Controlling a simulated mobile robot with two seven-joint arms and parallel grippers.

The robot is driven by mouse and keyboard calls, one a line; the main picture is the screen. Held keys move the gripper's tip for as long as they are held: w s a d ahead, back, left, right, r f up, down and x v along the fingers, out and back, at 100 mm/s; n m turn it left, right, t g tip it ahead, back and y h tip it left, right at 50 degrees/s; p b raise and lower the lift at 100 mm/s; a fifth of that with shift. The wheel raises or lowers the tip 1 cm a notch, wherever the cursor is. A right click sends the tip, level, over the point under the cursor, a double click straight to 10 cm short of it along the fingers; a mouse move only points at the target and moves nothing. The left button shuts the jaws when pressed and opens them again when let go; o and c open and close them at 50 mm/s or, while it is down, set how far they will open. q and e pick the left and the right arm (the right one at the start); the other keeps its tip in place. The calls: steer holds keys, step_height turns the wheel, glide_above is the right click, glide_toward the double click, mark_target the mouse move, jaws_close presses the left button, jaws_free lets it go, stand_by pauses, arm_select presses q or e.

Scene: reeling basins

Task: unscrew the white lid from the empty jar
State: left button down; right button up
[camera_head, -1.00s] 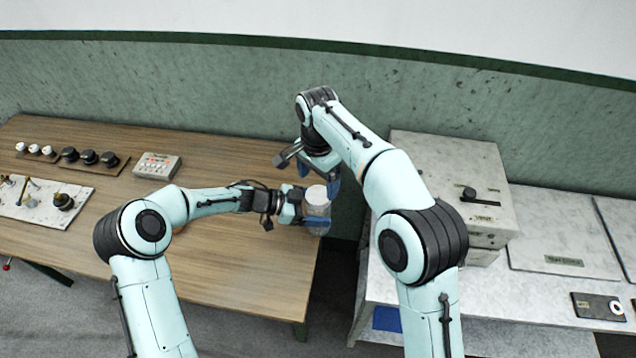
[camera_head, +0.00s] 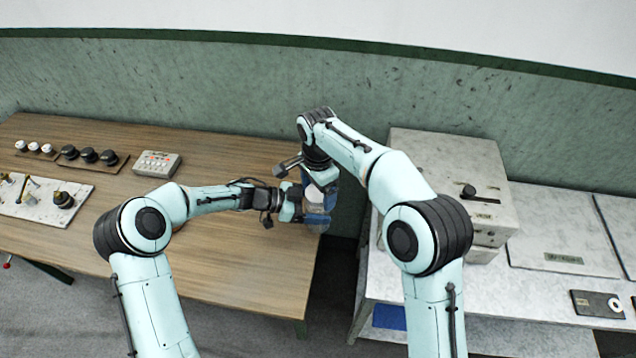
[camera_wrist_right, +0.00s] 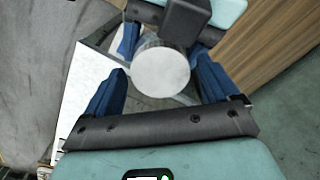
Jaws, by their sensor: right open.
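The clear jar (camera_head: 317,210) with its white lid (camera_head: 314,195) is upright near the right end of the wooden table. My left gripper (camera_head: 315,217) is shut on the jar's body from the left, a blue finger in front of the glass. My right gripper (camera_head: 320,186) is above the jar, pointing down, and partly hides the lid. In the right wrist view the round white lid (camera_wrist_right: 161,72) lies between the open blue fingers of my right gripper (camera_wrist_right: 160,86), with gaps beside it. The glass shows only slightly behind the lid.
A grey machine box (camera_head: 450,170) stands on the pale bench at right. A gap separates table and bench.

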steer(key=c, duration=1.1)
steer(key=n, duration=0.3)
steer(key=o, duration=1.2)
steer(key=shift+c, duration=0.2)
steer(key=shift+r, duration=0.1)
